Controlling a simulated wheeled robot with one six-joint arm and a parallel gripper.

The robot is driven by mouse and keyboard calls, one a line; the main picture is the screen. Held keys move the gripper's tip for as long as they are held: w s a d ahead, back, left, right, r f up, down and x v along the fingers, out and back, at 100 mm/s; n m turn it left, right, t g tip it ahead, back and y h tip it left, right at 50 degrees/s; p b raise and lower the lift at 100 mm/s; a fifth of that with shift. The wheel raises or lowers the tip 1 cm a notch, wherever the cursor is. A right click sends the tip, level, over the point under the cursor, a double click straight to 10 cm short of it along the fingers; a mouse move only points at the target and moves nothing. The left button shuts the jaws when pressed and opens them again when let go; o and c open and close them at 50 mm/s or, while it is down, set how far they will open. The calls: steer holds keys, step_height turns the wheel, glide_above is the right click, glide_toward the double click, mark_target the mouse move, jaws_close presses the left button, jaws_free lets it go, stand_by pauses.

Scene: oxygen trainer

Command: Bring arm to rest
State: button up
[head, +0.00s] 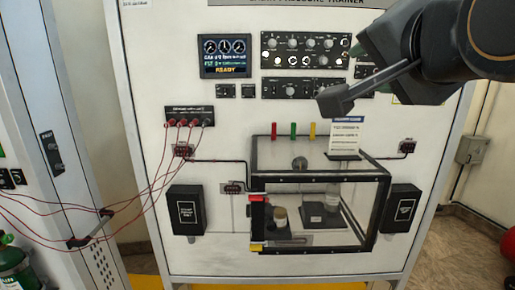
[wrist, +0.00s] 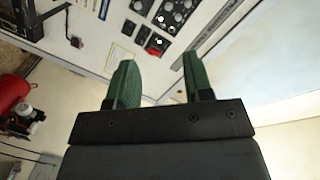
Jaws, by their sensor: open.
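My gripper (wrist: 158,80) shows in the wrist view with its two green fingers apart and nothing between them. In the head view my gripper (head: 343,72) is at the upper right, in front of the trainer's upper panel, and the arm comes in from the top right corner. It covers part of the switch panels there. I cannot tell from the head view how far it stands off the panel.
The white trainer panel (head: 225,112) carries a lit display (head: 225,56) reading READY. A clear chamber (head: 318,165) with small items inside juts out below. Red cables (head: 150,190) hang at left. A red cylinder (wrist: 12,92) shows in the wrist view.

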steer(key=w+f+n+g, duration=0.3)
steer(key=f+n, duration=0.1)
steer(key=f, duration=0.9)
steer(key=w+f+n+g, duration=0.3)
steer(key=f+n+g, duration=0.1)
steer(key=f, duration=0.9)
steer(key=s+f+g, duration=0.2)
steer(key=s+f, duration=0.1)
steer(key=f, duration=0.7)
steer(key=s+d+f+n+g, duration=0.1)
steer(key=s+f+g, duration=0.2)
steer(key=f, duration=0.8)
steer(key=shift+s+d+n, duration=0.15)
steer(key=shift+s+n, duration=0.15)
steer(key=shift+s, duration=0.25)
steer(key=shift+c, duration=0.4)
